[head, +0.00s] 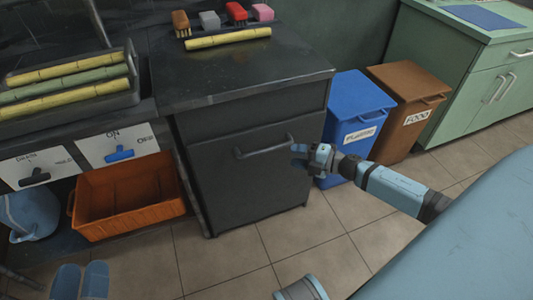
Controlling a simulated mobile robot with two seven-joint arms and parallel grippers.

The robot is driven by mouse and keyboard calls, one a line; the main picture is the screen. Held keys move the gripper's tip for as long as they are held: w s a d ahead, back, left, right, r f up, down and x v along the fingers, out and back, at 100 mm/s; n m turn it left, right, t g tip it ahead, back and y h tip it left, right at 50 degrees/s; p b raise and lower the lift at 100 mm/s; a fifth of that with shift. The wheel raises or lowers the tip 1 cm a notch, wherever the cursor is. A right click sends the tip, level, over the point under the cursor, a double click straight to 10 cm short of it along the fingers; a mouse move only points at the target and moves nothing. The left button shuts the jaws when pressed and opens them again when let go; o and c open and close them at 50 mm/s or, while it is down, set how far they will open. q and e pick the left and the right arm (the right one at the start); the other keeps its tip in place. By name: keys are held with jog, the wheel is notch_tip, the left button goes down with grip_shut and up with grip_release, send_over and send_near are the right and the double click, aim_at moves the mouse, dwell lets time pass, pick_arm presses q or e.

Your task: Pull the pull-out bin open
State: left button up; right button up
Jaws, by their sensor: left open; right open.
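The pull-out bin (245,185) has a dark grey front under the black counter, and it looks closed, with its front flush with the cabinet. Its bar handle (264,150) runs across the upper part of the front. My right gripper (298,156) is open at the right end of the handle, with its arm coming in from the right; I cannot tell whether it touches the handle.
An orange crate (130,222) stands left of the bin, below two switch panels (117,145). A blue plastic bin (357,100) and a brown food bin (410,85) stand to the right. The tiled floor (230,262) before the bin is clear.

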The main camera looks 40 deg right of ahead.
aim_at(270, 150)
pick_arm(q)
notch_tip(270, 150, down, 3)
jog(key=shift+w+d+f+g+b, duration=0.15)
jog(key=shift+g+b, duration=0.45)
jog(key=shift+b, duration=0.3)
pick_arm(e)
jog(key=x, duration=0.9)
jog(key=shift+w+a, duration=0.25)
jog(key=shift+w, duration=0.05)
jog(key=shift+c, duration=0.3)
grip_shut()
